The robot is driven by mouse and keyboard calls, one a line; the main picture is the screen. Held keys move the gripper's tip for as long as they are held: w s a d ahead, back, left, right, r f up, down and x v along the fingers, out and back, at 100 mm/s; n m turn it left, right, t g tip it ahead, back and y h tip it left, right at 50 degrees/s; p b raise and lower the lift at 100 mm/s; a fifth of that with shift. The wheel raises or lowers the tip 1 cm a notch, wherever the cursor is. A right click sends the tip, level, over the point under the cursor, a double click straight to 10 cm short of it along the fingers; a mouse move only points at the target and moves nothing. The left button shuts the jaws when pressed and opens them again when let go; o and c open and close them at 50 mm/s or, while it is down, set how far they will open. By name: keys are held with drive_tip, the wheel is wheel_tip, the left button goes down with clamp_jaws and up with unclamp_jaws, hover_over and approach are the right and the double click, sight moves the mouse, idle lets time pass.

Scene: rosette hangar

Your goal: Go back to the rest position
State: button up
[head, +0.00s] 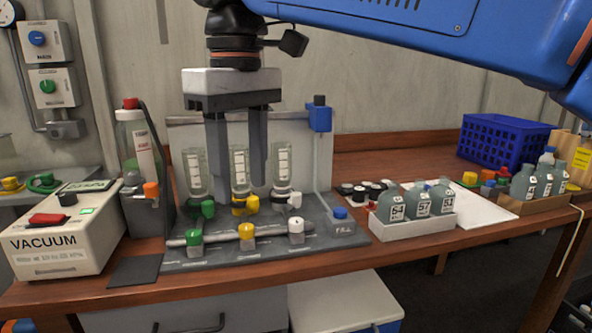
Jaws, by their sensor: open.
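My gripper (237,150) hangs in the upper middle of the head view, pointing down, with its two grey fingers spread apart and nothing between them that it grips. It is in front of the back panel (303,135) of a grey filter stand (235,228) on the wooden bench. Three clear graduated funnels (240,165) stand in a row on the stand; the fingers overlap the view around the middle one. I cannot tell how far apart fingers and funnel are.
A vacuum box (62,240) and a red-capped bottle (137,150) stand at left. Right of the stand are dark caps (360,191), a white tray (412,228) of labelled bottles, a blue crate (500,140) and a cardboard tray (535,205) with more bottles. A white sheet (480,208) lies between the trays.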

drive_tip(key=w+d+f+m+t, duration=0.1)
drive_tip(key=w+d+f+m, duration=0.15)
drive_tip(key=d+f, duration=0.6)
drive_tip(key=w+d+f+m+t, duration=0.1)
drive_tip(key=d+f+m, duration=0.25)
drive_tip(key=d, duration=0.95)
drive_tip(key=s+d+f+m+t, duration=0.1)
drive_tip(key=s+d+f+m, duration=0.1)
drive_tip(key=s+d+f, duration=0.2)
drive_tip(key=s+d+f+m+t, duration=0.1)
drive_tip(key=s+d+f, duration=0.3)
drive_tip(key=d+f, duration=0.7)
wheel_tip(320, 180, down, 5)
drive_tip(key=shift+d+r+m+t, duration=0.1)
drive_tip(key=shift+d+m+t, duration=0.15)
drive_tip(key=shift+m, duration=0.65)
drive_tip(key=shift+a, duration=0.1)
